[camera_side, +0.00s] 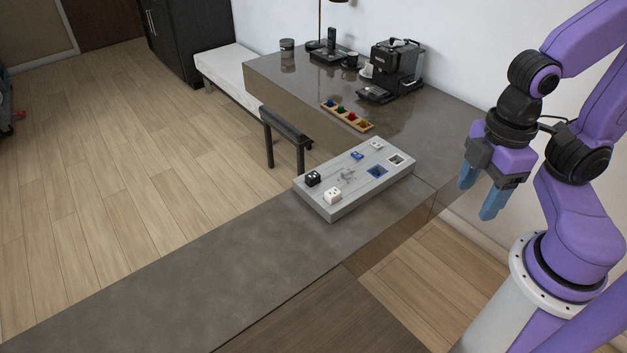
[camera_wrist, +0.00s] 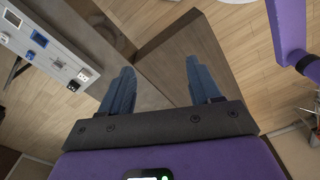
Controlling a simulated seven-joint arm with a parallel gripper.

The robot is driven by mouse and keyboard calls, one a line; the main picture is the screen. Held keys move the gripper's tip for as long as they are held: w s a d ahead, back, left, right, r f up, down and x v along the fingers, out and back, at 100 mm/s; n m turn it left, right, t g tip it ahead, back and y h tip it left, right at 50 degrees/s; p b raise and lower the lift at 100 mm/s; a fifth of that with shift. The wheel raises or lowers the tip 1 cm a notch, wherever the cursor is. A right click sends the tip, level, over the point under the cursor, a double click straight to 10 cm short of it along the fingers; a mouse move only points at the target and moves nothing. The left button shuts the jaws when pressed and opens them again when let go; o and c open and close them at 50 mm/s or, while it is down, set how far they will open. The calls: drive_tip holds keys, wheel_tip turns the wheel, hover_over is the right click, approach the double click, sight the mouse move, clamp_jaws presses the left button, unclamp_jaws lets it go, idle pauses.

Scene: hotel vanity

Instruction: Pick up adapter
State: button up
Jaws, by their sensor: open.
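A grey board (camera_side: 345,204) lies on the counter with small adapter-like pieces on it. A black cube (camera_side: 313,178) and a white cube (camera_side: 333,195), both with socket-like faces, sit at its near left end. Which piece is the adapter I cannot tell. In the wrist view the black cube (camera_wrist: 73,86) and white cube (camera_wrist: 84,75) are at the left. My gripper (camera_side: 478,195) is open and empty, to the right of the board and apart from it; its blue fingers also show in the wrist view (camera_wrist: 160,68).
The board also has a blue piece (camera_side: 357,156), a small white piece (camera_side: 377,146), a blue-lined recess (camera_side: 377,171) and a pale-framed recess (camera_side: 396,160). Behind are a wooden strip of colored pieces (camera_side: 347,116) and a coffee machine (camera_side: 396,68). The near counter (camera_side: 215,265) is clear.

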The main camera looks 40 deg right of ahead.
idle(0.3)
drive_tip(key=w+a+n, duration=0.1)
drive_tip(key=w+a, duration=0.5)
drive_tip(key=w, duration=0.6)
drive_tip(key=n, duration=0.4)
hover_over(312, 175)
drive_tip(key=f, duration=2.3)
drive_tip(key=shift+s+a+f, duration=0.1)
drive_tip(key=shift+s, duration=0.25)
drive_tip(key=shift+w+f, duration=0.2)
drive_tip(key=shift+f, duration=1.1)
drive_tip(key=shift+w+f, duration=0.15)
drive_tip(key=shift+f, duration=1.15)
drive_tip(key=c, duration=1.1)
